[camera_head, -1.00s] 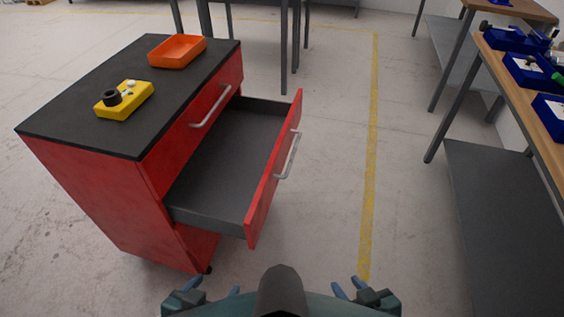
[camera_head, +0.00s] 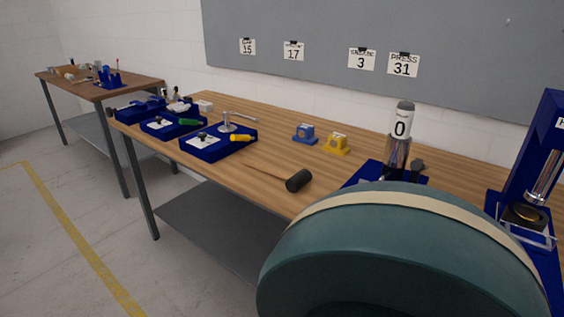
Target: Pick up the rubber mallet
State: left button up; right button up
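The rubber mallet (camera_head: 298,180) lies on the wooden workbench (camera_head: 222,177), near its front edge. Its black head is at the right and its thin wooden handle points left. No gripper touches it in view. Neither of my grippers shows in the head view now. A large teal rounded part, which looks like my own body, fills the lower right and hides part of the bench.
Blue trays (camera_head: 218,145) with tools stand on the bench's left. A blue block (camera_head: 305,133) and a yellow block (camera_head: 337,143) sit behind the mallet. A cylindrical device (camera_head: 398,150) and a blue press (camera_head: 541,165) stand right. Floor is clear at left.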

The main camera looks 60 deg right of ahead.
aim_at(294, 183)
jog(key=z, duration=2.5)
jog(key=i+j+z, duration=0.15)
jog(key=z, duration=0.2)
jog(key=i+j+z, duration=0.1)
jog(key=j+z, duration=0.5)
jog(key=z, duration=0.15)
jog(key=i, duration=0.05)
